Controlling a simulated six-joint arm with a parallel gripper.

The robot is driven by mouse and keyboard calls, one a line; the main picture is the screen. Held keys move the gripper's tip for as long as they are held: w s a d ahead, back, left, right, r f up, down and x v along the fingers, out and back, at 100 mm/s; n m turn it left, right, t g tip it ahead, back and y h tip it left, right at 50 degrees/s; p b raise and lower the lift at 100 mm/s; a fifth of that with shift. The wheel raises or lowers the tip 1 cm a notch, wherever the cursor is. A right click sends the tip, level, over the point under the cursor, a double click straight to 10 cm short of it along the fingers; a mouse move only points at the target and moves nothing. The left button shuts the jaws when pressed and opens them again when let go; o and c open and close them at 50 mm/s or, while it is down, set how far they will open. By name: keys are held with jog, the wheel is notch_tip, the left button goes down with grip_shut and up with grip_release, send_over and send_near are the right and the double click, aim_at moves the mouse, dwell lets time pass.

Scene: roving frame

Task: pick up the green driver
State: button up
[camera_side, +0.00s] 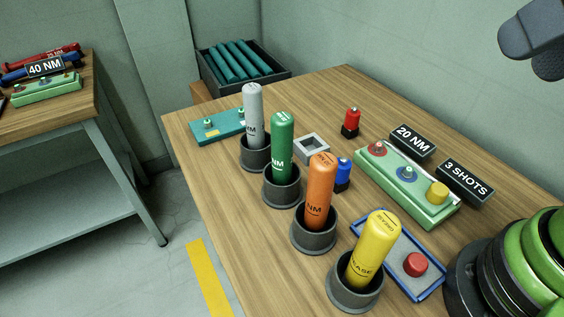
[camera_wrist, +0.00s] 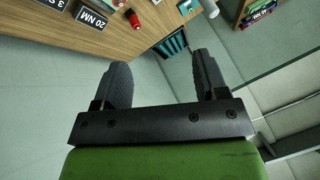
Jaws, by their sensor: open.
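The green driver (camera_side: 281,146) stands nearly upright in a dark grey round holder (camera_side: 283,188) on the wooden table in the side view. Its lower end is hidden inside the holder. It stands between a grey driver (camera_side: 253,115) and an orange driver (camera_side: 320,188), each in its own holder. My gripper (camera_side: 530,54) is at the top right of the side view, above the table and well apart from the green driver. In the wrist view my gripper (camera_wrist: 163,76) is open with nothing between its fingers. I cannot make out the green driver there.
A yellow driver (camera_side: 370,245) stands nearest the camera, beside a blue-rimmed tray (camera_side: 432,292) with a red button. A blue-capped item (camera_side: 343,174), a square grey frame (camera_side: 311,148) and a green fixture (camera_side: 407,190) lie right of the drivers. A dark crate (camera_side: 284,76) is behind.

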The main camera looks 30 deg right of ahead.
jog(key=w+a+f+m+g+y, duration=0.3)
jog(key=a+f+g+y, duration=0.15)
jog(key=a, duration=0.25)
jog(key=m+t+y, duration=0.3)
jog(key=m+t, duration=0.2)
jog(key=m, duration=1)
send_near(282, 148)
jog(key=f, duration=0.2)
jog(key=f+m+t, duration=0.1)
jog(key=m+t, duration=0.1)
jog(key=m, duration=0.3)
jog(key=x, duration=0.9)
jog(key=shift+w, duration=0.6)
grip_shut()
